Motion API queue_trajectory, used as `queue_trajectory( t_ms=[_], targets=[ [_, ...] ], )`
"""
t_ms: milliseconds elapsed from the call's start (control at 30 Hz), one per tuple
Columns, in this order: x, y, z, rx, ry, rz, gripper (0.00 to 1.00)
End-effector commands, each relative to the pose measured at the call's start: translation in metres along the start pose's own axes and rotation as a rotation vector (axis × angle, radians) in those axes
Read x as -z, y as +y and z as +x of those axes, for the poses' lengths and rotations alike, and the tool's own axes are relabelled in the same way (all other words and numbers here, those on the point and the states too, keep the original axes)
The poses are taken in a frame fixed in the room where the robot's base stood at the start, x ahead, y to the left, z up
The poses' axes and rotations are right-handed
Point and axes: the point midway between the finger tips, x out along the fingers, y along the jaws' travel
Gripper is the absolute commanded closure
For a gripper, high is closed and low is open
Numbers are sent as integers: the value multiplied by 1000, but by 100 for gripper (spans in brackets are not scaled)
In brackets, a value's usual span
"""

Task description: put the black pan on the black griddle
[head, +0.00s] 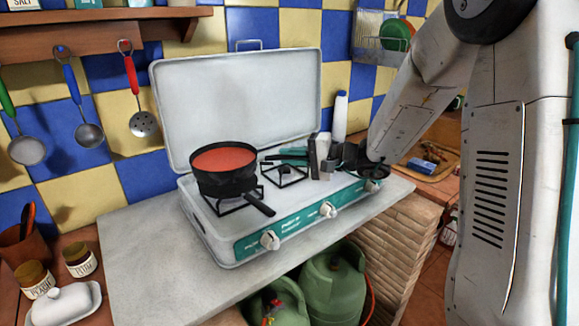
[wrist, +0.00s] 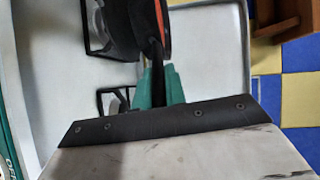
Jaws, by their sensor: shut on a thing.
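The black pan (head: 211,180), with red contents, is over the left burner of the camping stove. It looks level. In the wrist view the pan (wrist: 122,28) is at the top. My gripper (head: 284,156) has teal fingers and is to the right of the pan, above the right burner. In the wrist view my gripper (wrist: 158,88) is shut on the pan's dark handle (wrist: 158,60). A black handle (head: 259,204) sticks out under the pan toward the front right; it seems to belong to the black griddle, otherwise mostly hidden. I cannot tell whether pan and griddle touch.
The stove (head: 215,232) stands on a grey counter (head: 130,262), its lid (head: 235,105) raised behind. A white bottle (head: 340,116) stands behind my gripper. Jars (head: 80,262) and a butter dish (head: 66,304) are at the lower left. Utensils hang on the wall.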

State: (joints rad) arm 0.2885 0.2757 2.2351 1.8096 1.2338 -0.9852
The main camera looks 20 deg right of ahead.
Motion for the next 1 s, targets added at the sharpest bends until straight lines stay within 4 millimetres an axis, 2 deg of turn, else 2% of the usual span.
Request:
queue_trajectory(
  t_ms=[233, 400, 500, 833, 867, 933, 1000],
  targets=[
    [12, 0, 10, 2, 1, -1, 100],
    [11, 27, 12, 1, 3, 5, 100],
    [11, 35, 13, 2, 4, 2, 100],
    [10, 37, 13, 2, 4, 1, 100],
    [10, 39, 13, -1, 3, 2, 85],
    [10, 38, 13, -1, 3, 1, 66],
    [10, 38, 13, -1, 3, 1, 66]
  ],
)
